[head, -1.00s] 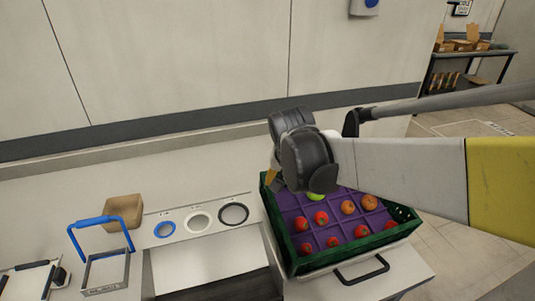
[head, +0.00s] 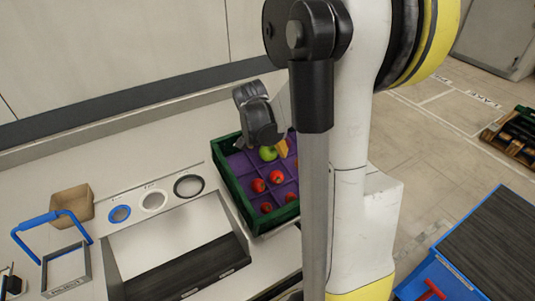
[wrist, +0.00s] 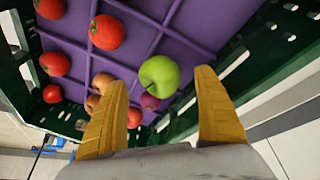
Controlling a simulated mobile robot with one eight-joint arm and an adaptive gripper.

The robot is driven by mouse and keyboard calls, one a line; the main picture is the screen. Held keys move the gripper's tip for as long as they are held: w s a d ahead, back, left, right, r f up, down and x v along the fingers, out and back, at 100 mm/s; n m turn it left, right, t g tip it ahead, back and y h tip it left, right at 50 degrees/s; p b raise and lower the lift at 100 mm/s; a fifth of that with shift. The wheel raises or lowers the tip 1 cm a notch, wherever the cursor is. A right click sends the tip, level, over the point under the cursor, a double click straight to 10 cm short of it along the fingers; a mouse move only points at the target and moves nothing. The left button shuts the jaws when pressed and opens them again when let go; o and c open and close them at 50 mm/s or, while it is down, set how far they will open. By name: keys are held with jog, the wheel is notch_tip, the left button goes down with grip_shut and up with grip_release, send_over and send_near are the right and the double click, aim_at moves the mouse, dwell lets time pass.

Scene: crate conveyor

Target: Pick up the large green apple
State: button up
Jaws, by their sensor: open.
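The large green apple (head: 267,153) sits in the far part of a green crate (head: 228,187) with a purple divided insert. In the wrist view the green apple (wrist: 159,76) shows between the two yellow fingertips of my gripper (wrist: 160,80), slightly beyond them. My gripper is open and empty, pointing down into the crate. In the head view a yellow finger of my gripper (head: 281,148) shows just right of the apple. Whether a finger touches the apple cannot be told. My arm hides the crate's right part in the head view.
Several red fruits, such as a tomato (wrist: 106,32), and smaller orange fruits sit in other compartments. The crate wall (wrist: 262,62) runs close to the right finger. A panel with round rings (head: 153,200) and a brown box (head: 72,203) stand left of the crate.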

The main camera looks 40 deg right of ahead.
aim_at(269, 152)
jog(key=b+x, duration=0.1)
jog(key=x, duration=0.2)
jog(key=shift+f, duration=0.25)
jog(key=shift+r, duration=0.1)
jog(key=c, duration=1.3)
jog(key=shift+c, duration=0.2)
